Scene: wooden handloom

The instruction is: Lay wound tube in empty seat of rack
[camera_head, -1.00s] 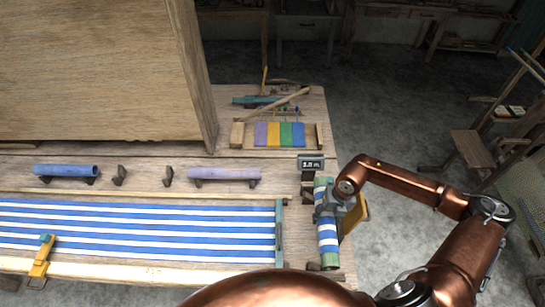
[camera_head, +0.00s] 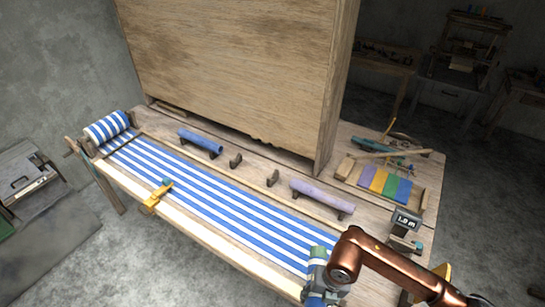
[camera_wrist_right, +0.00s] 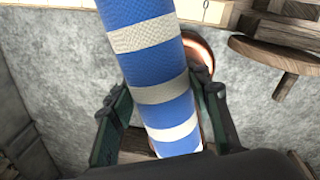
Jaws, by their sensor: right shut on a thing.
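The wound tube (camera_head: 317,262), striped blue and white with a green end, is held in my right gripper (camera_head: 322,284) at the front right corner of the striped cloth. In the right wrist view the tube (camera_wrist_right: 155,75) runs between the dark green fingers (camera_wrist_right: 165,115), with floor behind it. The rack lies along the loom behind the cloth. A blue tube (camera_head: 200,142) lies in its left seat and a purple tube (camera_head: 322,196) in its right seat. Between them, two dark brackets (camera_head: 235,160) and (camera_head: 273,178) stand with nothing on them. My left gripper is out of view.
A tall wooden panel (camera_head: 235,70) stands behind the rack. The striped cloth (camera_head: 215,205) stretches in front, with a yellow clamp (camera_head: 157,196) on the front beam. At right are a small display (camera_head: 406,219) and a tray of coloured blocks (camera_head: 385,184).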

